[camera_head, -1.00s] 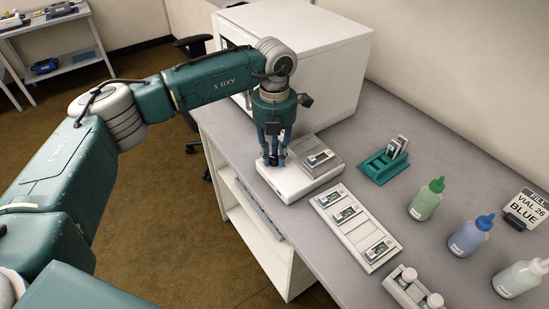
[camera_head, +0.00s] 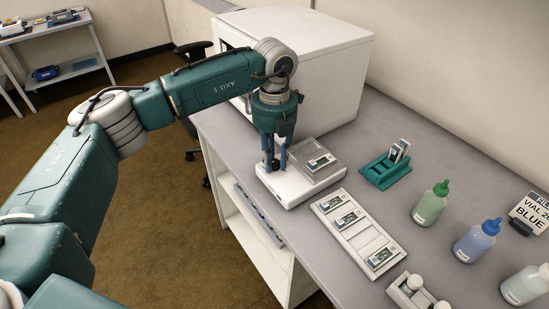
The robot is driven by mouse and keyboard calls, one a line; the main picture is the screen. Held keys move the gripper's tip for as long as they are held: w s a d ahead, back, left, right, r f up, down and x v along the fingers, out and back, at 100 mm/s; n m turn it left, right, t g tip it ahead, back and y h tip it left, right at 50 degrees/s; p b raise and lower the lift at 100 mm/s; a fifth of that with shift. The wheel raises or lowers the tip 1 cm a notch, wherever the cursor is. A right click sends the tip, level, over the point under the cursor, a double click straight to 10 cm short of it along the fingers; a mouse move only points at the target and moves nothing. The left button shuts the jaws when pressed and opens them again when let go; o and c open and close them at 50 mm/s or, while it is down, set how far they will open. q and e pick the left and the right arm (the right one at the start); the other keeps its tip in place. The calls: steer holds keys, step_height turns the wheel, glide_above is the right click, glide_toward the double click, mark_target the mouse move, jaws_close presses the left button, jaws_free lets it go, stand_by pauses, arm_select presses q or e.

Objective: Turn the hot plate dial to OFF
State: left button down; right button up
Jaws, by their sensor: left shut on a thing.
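The hot plate (camera_head: 291,190) is a low white box on the grey bench, with a grey top plate carrying a glass slide (camera_head: 320,163). My left gripper (camera_head: 275,165) points straight down over the left part of the hot plate, beside the top plate. Its blue fingers are shut on the small dark dial (camera_head: 270,163), which they mostly hide. I cannot read the dial's marks or its setting. My right gripper is not in view.
A large white instrument (camera_head: 325,70) stands behind the hot plate. A slide tray (camera_head: 360,236) lies in front, a green slide rack (camera_head: 385,171) to the right. Green (camera_head: 430,204) and blue (camera_head: 476,243) bottles stand farther right.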

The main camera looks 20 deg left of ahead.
mark_target(274, 162)
arm_select(q)
steer(key=shift+r, duration=0.1)
steer(key=c, duration=1.5)
jaws_free()
step_height(274, 162, up, 12)
